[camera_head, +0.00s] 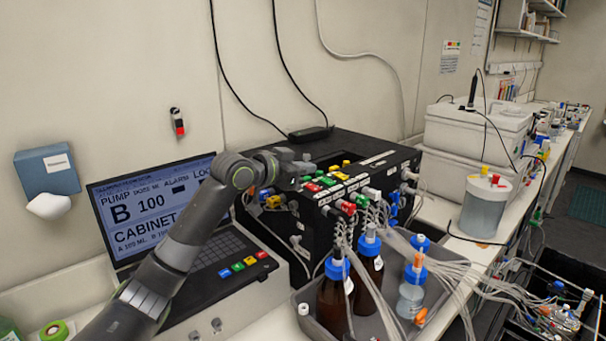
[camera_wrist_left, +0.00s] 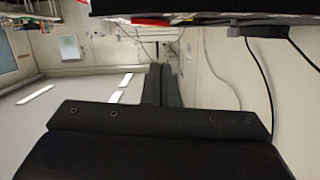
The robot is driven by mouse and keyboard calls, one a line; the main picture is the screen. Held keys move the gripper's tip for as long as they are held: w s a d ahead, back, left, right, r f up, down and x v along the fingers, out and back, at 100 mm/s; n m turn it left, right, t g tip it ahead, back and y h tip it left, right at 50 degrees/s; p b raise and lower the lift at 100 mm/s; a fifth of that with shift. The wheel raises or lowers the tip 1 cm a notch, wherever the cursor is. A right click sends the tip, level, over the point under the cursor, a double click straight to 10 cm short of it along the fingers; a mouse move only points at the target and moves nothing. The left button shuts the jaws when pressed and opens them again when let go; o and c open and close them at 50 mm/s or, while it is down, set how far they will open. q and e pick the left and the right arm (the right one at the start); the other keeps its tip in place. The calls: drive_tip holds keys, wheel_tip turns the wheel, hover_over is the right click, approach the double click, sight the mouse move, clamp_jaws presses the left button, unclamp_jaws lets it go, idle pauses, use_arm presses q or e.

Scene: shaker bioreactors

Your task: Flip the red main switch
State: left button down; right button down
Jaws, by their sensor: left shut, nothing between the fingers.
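A small red and black switch-like fitting (camera_head: 178,122) is on the wall above the laptop; I cannot tell whether it is the main switch. The black control box (camera_head: 372,146) has red, green, yellow and white pieces on its top front edge, including a red one (camera_head: 313,187). My left gripper (camera_head: 305,168) is over the left part of this box, close to the coloured pieces; contact cannot be told. Its fingers are shut and empty, together in the left wrist view (camera_wrist_left: 163,85). My right gripper is not in view.
A laptop (camera_head: 155,203) with a lit screen stands left of the box. Brown bottles with blue caps (camera_head: 333,300) and many tubes crowd the front. White containers (camera_head: 475,130) stand right.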

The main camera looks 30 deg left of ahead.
sight(302, 191)
use_arm(q)
drive_tip(key=shift+s+a+f+p, duration=0.1)
drive_tip(key=shift+a+f+p, duration=0.1)
drive_tip(key=shift+f, duration=0.55)
drive_tip(key=shift+a+f+p, duration=0.15)
drive_tip(key=shift+f, duration=0.65)
drive_tip(key=shift+f, duration=0.1)
drive_tip(key=shift+a+f+n, duration=0.1)
drive_tip(key=shift+f+n, duration=0.15)
drive_tip(key=shift+n, duration=0.15)
drive_tip(key=shift+r+p, duration=0.1)
drive_tip(key=shift+p, duration=0.2)
